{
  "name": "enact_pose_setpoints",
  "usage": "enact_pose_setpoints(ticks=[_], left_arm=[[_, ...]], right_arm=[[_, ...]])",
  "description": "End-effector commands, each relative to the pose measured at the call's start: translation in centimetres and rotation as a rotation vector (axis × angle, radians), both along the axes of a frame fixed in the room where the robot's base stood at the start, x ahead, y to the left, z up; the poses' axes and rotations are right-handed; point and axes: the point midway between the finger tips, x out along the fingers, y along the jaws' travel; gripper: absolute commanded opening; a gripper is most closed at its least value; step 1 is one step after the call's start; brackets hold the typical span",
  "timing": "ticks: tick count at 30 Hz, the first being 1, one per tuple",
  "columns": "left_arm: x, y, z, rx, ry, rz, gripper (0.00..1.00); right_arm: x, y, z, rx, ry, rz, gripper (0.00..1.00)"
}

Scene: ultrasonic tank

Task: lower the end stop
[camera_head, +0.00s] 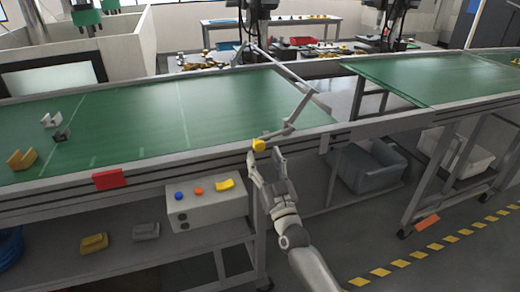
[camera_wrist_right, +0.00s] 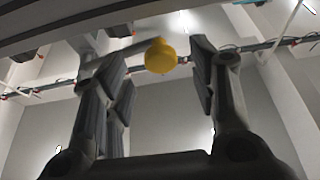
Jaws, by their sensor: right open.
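The end stop's grey lever (camera_head: 296,117) stands at the right end of the left green conveyor belt. A thin grey bar (camera_head: 290,74) runs from its upper end across the belt's end. The lever's near end carries a yellow knob (camera_head: 259,145), just over the conveyor's front rail. My right gripper (camera_head: 265,159) is open, fingers pointing up at the knob. In the right wrist view the knob (camera_wrist_right: 161,56) shows between the two spread fingertips (camera_wrist_right: 163,65), with clear gaps on both sides. My left gripper is not in view.
A white control box (camera_head: 206,204) with blue, orange and yellow controls sits below the rail, left of my right gripper. A red block (camera_head: 109,179) is on the rail. A second green conveyor (camera_head: 445,82) lies to the right, with a grey bin (camera_head: 368,168) in the space below.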

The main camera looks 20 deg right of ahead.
Motion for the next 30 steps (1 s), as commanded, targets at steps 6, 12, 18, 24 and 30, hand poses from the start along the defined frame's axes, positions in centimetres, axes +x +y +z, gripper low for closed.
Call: enact_pose_setpoints(ticks=[6,12,18,24,30], left_arm=[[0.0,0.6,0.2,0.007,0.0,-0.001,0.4],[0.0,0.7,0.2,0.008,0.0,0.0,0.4],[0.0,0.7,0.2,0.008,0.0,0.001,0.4],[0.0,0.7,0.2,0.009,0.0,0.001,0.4],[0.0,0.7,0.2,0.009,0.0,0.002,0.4]], right_arm=[[2.6,0.1,1.1,0.0,0.0,0.0,0.53],[3.3,0.2,1.3,0.0,0.001,0.0,0.53],[3.3,0.2,1.3,0.0,0.001,0.0,0.53],[3.3,0.2,1.3,0.0,0.001,0.0,0.3],[3.3,0.1,1.3,0.0,0.001,0.0,0.04]])
